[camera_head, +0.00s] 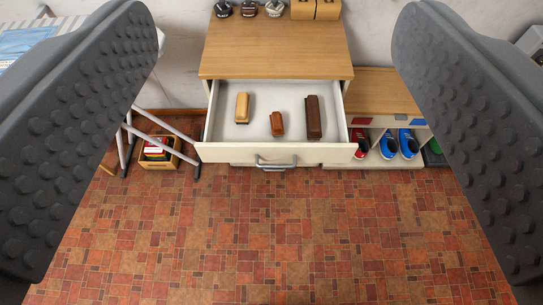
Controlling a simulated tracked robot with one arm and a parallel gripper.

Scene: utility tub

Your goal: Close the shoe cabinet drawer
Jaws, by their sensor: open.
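The shoe cabinet (275,50) stands against the back wall, with a light wood top. Its drawer (240,153) is pulled out toward me, showing a white inside. In the drawer lie a tan brush (242,107), a small reddish-brown brush (277,124) and a larger dark brown brush (313,117). A grey handle (275,164) shows at the lower middle of the front; I cannot tell for certain which panel bears it. My gripper (268,150) is open, its two dark studded fingers at the left and right edges of the view. Nothing is between them up close, and the cabinet is well beyond them.
A low shoe rack (383,92) with red and blue shoes (399,143) adjoins the cabinet's right side. At left are an ironing board (35,40) with metal legs and a wooden crate (158,155). The tiled floor (265,235) before the drawer is clear.

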